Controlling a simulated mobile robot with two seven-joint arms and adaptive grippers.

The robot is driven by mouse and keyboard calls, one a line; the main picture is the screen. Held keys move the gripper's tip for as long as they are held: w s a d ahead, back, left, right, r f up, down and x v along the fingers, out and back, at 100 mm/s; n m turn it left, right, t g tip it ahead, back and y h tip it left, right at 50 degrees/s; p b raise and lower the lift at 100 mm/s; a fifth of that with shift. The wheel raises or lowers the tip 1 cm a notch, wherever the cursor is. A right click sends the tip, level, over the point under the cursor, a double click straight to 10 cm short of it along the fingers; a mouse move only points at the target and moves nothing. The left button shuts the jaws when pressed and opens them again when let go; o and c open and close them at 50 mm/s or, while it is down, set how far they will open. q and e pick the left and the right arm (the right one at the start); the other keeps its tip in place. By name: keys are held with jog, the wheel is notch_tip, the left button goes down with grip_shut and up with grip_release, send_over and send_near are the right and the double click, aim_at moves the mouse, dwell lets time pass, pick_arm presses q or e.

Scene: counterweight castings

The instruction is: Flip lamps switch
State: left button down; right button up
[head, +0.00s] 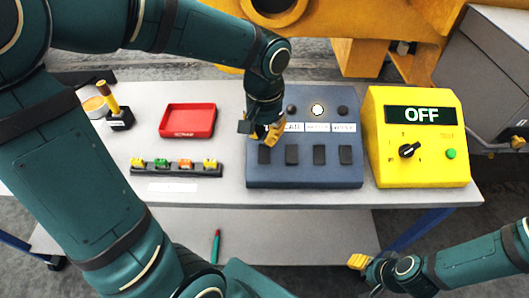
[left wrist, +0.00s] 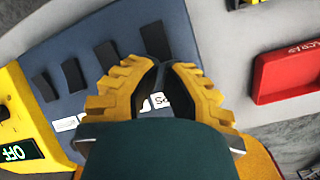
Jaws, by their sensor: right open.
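A blue-grey switch panel (head: 304,178) stands on the table with several black rocker switches in a row. The leftmost rocker (head: 264,155) is just in front of my left gripper (head: 272,135); it also shows in the left wrist view (left wrist: 155,40), beyond the fingertips. A white label ending in "PS" (left wrist: 160,101) shows between the fingers, the rest hidden. My left gripper (left wrist: 162,68) points at the panel with its yellow fingertips close together and a narrow gap between them; contact with the rocker is unclear. My right gripper (head: 359,262) is open, low in front of the table.
On the panel, the middle round lamp (head: 317,110) glows; those beside it are dark. A yellow box (head: 420,172) reading "OFF" stands to the right. A red tray (head: 187,120), a strip of small coloured blocks (head: 176,169) and a yellow-handled stamp (head: 119,118) are to the left.

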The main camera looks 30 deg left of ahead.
aim_at(264, 147)
pick_arm(q)
jog(key=shift+f+b, duration=0.95)
jog(key=shift+f, duration=0.55)
dwell(0.7)
jog(key=shift+r+p, duration=3.05)
jog(key=shift+r, duration=0.55)
jog(key=shift+f, duration=0.1)
